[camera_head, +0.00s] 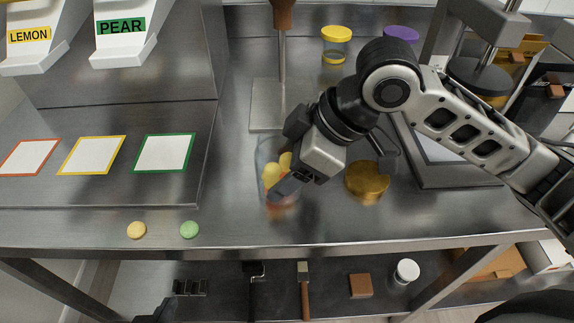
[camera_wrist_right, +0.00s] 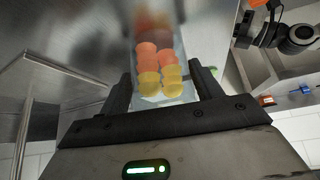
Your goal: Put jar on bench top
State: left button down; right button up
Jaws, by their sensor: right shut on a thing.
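The clear jar (camera_head: 268,160) holds several yellow and orange-red gummies and is over the steel bench top (camera_head: 235,215), near its front edge. I cannot tell whether its base touches the bench. My right gripper (camera_head: 287,160) is shut on the jar from the right and hides part of it. In the right wrist view the jar (camera_wrist_right: 150,30) sits between the two dark fingers of the gripper (camera_wrist_right: 164,88), with gummies in yellow, orange and red. My left gripper is not in view.
A gold lid (camera_head: 367,182) lies right of the jar. A steel stand (camera_head: 267,108) is behind it. Yellow-lidded (camera_head: 336,45) and purple-lidded (camera_head: 401,38) jars stand at the back. Two loose gummies (camera_head: 137,230) (camera_head: 189,229) lie front left. Small tools lie on the lower shelf (camera_head: 230,300).

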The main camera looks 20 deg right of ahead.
jog(key=shift+f, duration=0.15)
jog(key=o, duration=1.4)
jog(key=shift+d+r, duration=0.1)
jog(key=shift+r, duration=0.2)
jog(key=p+v, duration=0.1)
jog(key=v, duration=1)
jog(key=shift+d+r+p, duration=0.15)
jog(key=shift+r+p, duration=0.1)
jog(key=shift+p, duration=0.1)
jog(key=shift+s, duration=0.25)
